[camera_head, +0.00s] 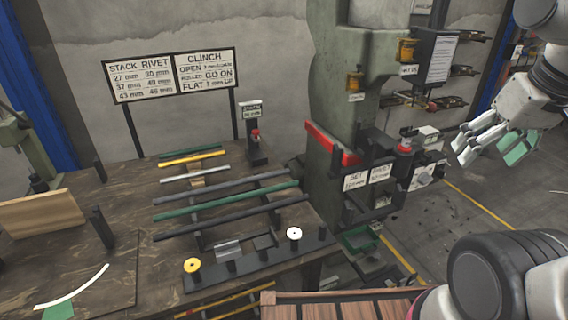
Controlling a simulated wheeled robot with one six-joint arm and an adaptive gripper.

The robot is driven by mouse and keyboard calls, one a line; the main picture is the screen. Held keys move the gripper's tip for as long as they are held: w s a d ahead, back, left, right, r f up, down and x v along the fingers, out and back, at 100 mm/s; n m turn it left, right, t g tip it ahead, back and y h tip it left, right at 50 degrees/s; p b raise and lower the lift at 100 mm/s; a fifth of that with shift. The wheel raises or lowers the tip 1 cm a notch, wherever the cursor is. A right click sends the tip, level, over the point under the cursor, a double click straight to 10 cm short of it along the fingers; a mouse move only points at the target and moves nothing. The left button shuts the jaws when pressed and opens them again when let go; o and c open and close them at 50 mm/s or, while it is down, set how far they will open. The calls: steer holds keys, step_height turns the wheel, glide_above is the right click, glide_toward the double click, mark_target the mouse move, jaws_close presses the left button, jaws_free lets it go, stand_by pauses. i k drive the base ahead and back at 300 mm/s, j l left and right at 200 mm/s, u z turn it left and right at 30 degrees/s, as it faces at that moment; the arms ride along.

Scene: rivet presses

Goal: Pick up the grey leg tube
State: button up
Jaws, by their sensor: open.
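Several tubes lie side by side on the wooden bench in the head view. A long mid-grey tube (222,188) lies behind a long green tube (226,201) and a long black tube (232,217). A shorter pale grey tube (194,178) lies behind the mid-grey one; I cannot tell by label which is the leg tube. My gripper (464,152) is open and empty at the upper right, well to the right of the tubes and apart from them.
A green rivet press (365,75) with a red lever (331,143) stands between the tubes and my gripper. A yellow tube (194,158) and a short dark green tube (190,150) lie further back.

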mark_target(173, 198)
steer(key=j+z, duration=0.15)
steer(key=j, duration=0.2)
steer(key=k+j+z, duration=0.15)
steer(key=j, duration=0.2)
steer(key=i+u, duration=0.15)
steer(key=u, duration=0.35)
steer(key=i+u, duration=0.15)
steer(key=u, duration=0.35)
